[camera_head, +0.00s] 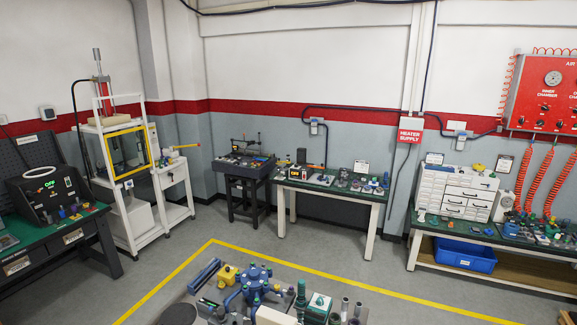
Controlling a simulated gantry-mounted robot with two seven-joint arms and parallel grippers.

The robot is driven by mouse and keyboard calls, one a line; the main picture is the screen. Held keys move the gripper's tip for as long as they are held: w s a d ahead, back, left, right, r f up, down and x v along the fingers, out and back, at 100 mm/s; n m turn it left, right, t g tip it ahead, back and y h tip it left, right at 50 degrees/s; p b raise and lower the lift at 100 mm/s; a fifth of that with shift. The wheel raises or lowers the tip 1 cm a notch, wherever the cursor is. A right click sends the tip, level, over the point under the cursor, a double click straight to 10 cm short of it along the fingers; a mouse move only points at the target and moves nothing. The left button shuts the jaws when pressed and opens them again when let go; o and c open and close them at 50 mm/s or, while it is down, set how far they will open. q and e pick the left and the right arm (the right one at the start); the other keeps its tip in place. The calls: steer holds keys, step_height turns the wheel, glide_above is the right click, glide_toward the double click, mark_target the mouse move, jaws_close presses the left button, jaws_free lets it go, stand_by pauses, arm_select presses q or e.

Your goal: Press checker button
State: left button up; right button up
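A black box (28,205), which may be the checker, stands on the green-topped bench at the left, with lit green lettering on its sloped front that seems to read OFF. Small controls show on the right part of its front, but they are too small to tell which is a button. Neither of my grippers can be made out in this view.
A white machine with a yellow-framed window (128,151) stands right of the left bench. Benches with tools line the back wall, and a blue bin (464,256) sits under the right one. Blue, yellow and green parts fill the bottom middle. Grey floor (170,262) is open between.

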arm_select(q)
jaws_close()
stand_by(1.1)
